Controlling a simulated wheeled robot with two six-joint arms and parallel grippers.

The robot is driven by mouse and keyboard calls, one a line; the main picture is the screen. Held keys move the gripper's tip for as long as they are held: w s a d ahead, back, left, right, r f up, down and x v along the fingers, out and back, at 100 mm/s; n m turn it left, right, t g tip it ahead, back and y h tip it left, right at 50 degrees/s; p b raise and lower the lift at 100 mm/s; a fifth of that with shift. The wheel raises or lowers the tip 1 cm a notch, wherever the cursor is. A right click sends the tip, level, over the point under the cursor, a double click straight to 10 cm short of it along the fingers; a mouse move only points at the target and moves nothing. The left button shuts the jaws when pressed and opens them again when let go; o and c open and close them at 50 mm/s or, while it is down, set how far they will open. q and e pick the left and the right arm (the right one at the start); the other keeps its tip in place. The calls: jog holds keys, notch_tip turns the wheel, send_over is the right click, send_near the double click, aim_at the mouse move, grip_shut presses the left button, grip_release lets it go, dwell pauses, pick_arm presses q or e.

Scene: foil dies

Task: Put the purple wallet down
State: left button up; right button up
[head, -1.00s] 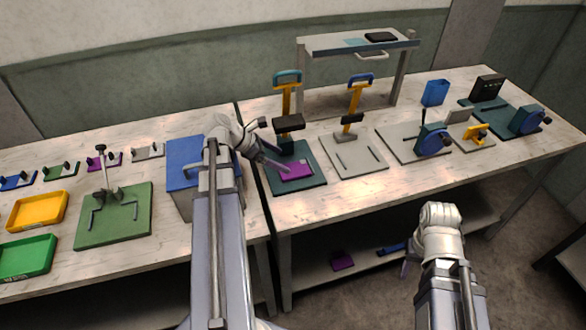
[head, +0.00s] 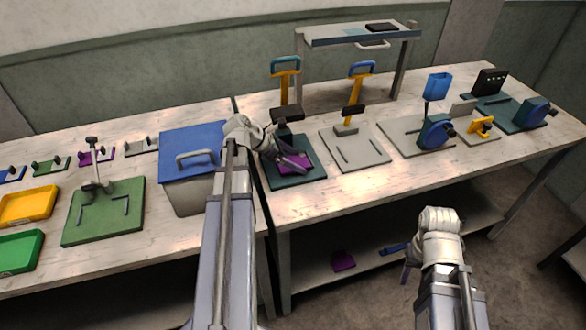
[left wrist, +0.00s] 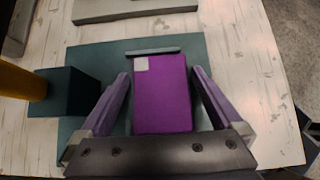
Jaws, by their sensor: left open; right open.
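The purple wallet (left wrist: 163,100) lies flat on the dark teal base plate of a hand press (left wrist: 195,47). It has a small pale square at one corner, and its far edge is close to a raised teal bar (left wrist: 152,51). In the head view the wallet (head: 290,169) is partly covered by my left gripper (head: 300,160). My left gripper (left wrist: 162,100) is open, with one finger on each side of the wallet and a gap showing at its far part. My right gripper (head: 408,272) is open and empty, low in front of the table.
A blue-lidded box (head: 190,152) stands left of the press. The press column and orange lever (head: 287,85) rise behind the wallet. A second press with a grey plate (head: 355,152) stands to the right. Another purple piece (head: 343,261) lies on the lower shelf.

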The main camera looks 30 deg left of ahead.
pick_arm(q)
jog(key=shift+r, duration=0.1)
jog(key=shift+c, duration=0.4)
jog(key=c, duration=1.2)
jog(key=shift+r+p, duration=0.4)
jog(key=shift+p, duration=0.05)
jog(key=shift+r+p, duration=0.4)
send_over(345, 193)
jog(key=shift+f, duration=0.1)
jog(key=shift+r, duration=0.2)
